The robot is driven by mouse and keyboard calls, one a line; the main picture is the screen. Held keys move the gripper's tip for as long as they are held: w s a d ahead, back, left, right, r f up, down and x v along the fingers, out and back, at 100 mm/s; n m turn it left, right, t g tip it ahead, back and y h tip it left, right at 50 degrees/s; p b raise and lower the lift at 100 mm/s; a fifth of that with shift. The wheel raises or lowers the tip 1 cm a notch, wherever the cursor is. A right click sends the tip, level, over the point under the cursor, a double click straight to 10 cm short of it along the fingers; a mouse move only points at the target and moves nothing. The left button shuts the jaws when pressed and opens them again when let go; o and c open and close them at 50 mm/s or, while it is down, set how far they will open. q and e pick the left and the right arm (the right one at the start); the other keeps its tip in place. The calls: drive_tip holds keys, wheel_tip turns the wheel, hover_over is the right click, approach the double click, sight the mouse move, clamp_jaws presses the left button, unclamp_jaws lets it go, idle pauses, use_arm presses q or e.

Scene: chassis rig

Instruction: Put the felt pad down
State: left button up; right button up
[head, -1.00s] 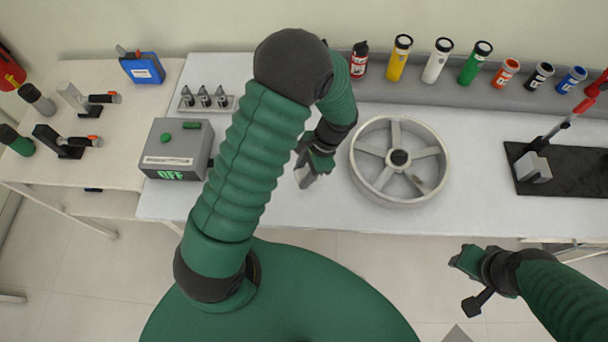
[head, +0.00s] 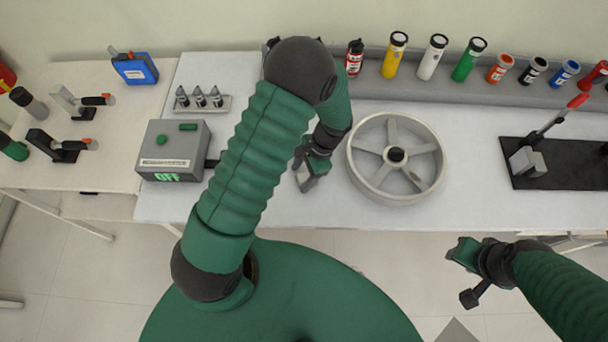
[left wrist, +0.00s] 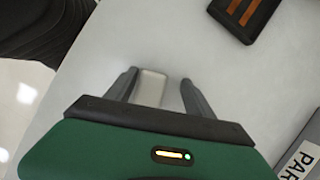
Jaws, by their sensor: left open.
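The felt pad (left wrist: 151,88) is a small pale grey rectangle in the left wrist view. It lies between the fingertips of my left gripper (left wrist: 159,85), over the white tabletop, and appears to rest on it. The two fingers stand apart, with a gap showing on the right side of the pad. In the head view my left gripper (head: 306,180) is low over the bench, left of the spoked wheel; the pad is not clear there. My right gripper (head: 462,254) is off the bench's front edge at the lower right, and its jaws are not clear.
The spoked wheel (head: 350,160) lies right of my left gripper. A grey box reading OFF (head: 196,146) stands on the left. A black item with orange stripes (left wrist: 243,14) lies near the pad. Several bottles and canisters line the back. The bench front is mostly clear.

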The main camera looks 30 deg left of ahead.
use_arm(q)
drive_tip(key=shift+s+d+f, duration=0.2)
drive_tip(key=shift+s, duration=0.4)
use_arm(e)
drive_tip(key=shift+d+f, duration=0.2)
drive_tip(key=shift+d, duration=0.2)
use_arm(q)
drive_tip(key=shift+a, duration=0.2)
use_arm(e)
drive_tip(key=shift+a, duration=0.15)
use_arm(q)
drive_tip(key=shift+d+r, duration=0.1)
drive_tip(key=shift+r, duration=0.2)
drive_tip(key=w+v, duration=0.1)
drive_tip(key=v, duration=1.1)
drive_tip(key=s+d+r+n+t+h, duration=0.2)
drive_tip(key=s+r+n+t, duration=0.1)
drive_tip(key=s+n+t, duration=0.3)
drive_tip(key=shift+s+d+n+b, duration=0.15)
drive_tip(key=shift+s+n+b, duration=0.4)
drive_tip(key=shift+s, duration=0.4)
use_arm(e)
drive_tip(key=shift+s+a+f, duration=0.15)
drive_tip(key=shift+a+f, duration=0.05)
drive_tip(key=shift+f, duration=0.05)
use_arm(q)
drive_tip(key=shift+w, duration=0.1)
